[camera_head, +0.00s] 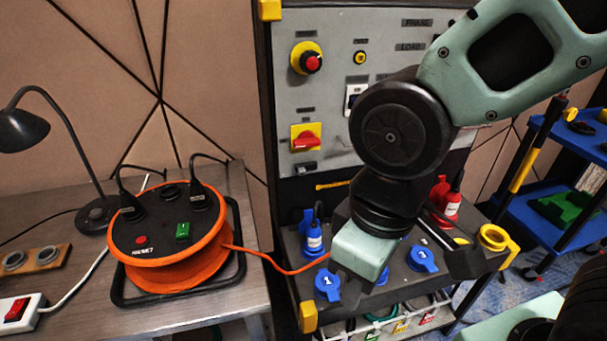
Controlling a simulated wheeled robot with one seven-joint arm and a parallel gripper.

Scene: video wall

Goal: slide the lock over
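I cannot tell for sure which part is the lock. My wrist hides the middle of the shelf and the panel's lower right.
An orange cable reel (172,265) stands on the left table, its cable running to the shelf. A desk lamp (25,130) and a power strip (18,312) are also there. A blue cart (560,170) stands at the right.

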